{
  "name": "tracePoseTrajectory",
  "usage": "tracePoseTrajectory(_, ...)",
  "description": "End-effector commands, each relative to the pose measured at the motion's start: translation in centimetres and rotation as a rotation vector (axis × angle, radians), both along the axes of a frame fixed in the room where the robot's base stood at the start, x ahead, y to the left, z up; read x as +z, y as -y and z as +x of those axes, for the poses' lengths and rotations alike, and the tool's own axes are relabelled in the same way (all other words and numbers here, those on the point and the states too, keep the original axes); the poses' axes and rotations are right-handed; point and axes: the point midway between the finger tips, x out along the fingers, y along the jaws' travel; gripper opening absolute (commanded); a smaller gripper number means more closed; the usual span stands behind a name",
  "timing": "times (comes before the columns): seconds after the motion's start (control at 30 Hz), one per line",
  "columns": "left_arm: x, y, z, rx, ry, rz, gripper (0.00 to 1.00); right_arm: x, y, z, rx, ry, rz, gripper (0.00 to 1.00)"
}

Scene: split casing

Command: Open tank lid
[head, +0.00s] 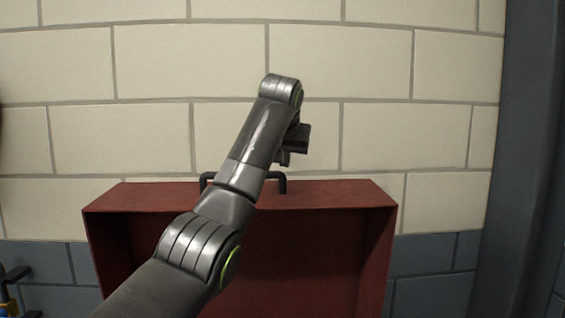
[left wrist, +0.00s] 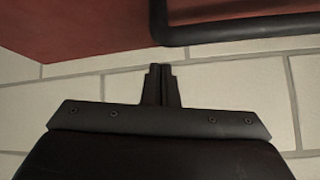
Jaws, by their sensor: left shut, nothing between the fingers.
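A red hollow shell (head: 330,196), which looks like the tank lid or casing, stands in front of the wall with its dark open side facing me. A black bar handle (head: 205,182) sticks up at its top edge, partly hidden behind my left arm. My left gripper (head: 284,158) is just above the shell's top edge, near the right end of the handle. In the left wrist view its fingers (left wrist: 160,72) are shut and empty. The handle (left wrist: 235,30) passes beyond the fingertips there, apart from them in the picture, with the red shell (left wrist: 80,25) beside it. My right gripper is not in view.
A cream and blue-grey brick wall (head: 375,130) stands behind the shell. A dark blue-grey post (head: 530,150) is at the right. A small black and yellow object (head: 12,290) shows at the lower left edge.

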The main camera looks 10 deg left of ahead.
Motion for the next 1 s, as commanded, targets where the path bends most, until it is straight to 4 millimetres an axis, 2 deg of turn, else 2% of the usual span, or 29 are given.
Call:
tracePoseTrajectory(0.33,-0.8,0.0,-1.5,-0.001,-0.001,0.001,0.0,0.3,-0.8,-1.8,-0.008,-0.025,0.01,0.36)
tracePoseTrajectory(0.83,-0.9,0.0,-1.8,-0.001,-0.001,0.001,0.0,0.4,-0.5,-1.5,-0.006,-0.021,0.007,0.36)
tracePoseTrajectory(1.0,-1.6,0.0,-1.8,-0.001,0.028,0.007,0.0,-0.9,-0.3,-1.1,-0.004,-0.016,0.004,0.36)
